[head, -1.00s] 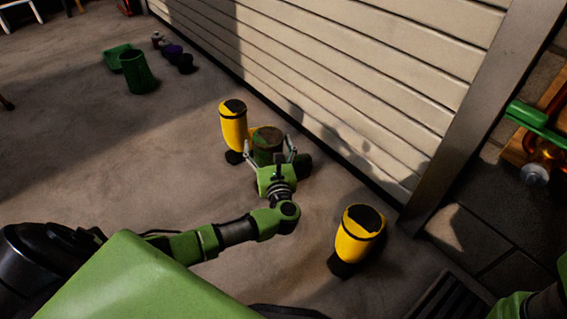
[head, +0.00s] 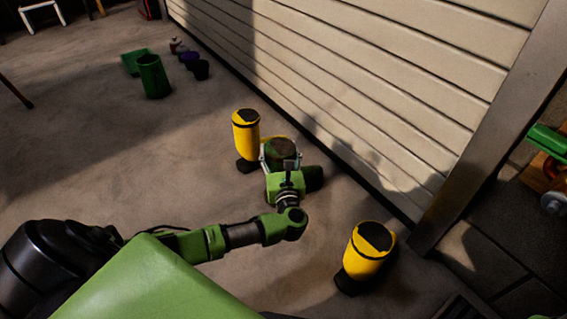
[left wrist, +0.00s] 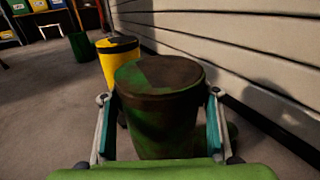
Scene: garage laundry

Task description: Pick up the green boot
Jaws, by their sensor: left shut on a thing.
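The green boot (left wrist: 165,112) stands upright between the fingers of my left gripper (left wrist: 158,120) in the left wrist view. Its shaft is green with brown patches and its top is dark. In the head view the boot (head: 284,150) is partly hidden behind my left gripper (head: 281,160), which is shut on its shaft, one finger on each side. The dark toe shows to the right of the gripper. I cannot tell whether the boot touches the floor. My right gripper is not in view.
A yellow boot (head: 246,132) stands just behind the green one, and another yellow boot (head: 367,250) stands to the right. The slatted garage door (head: 380,90) runs close behind. The left floor is open.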

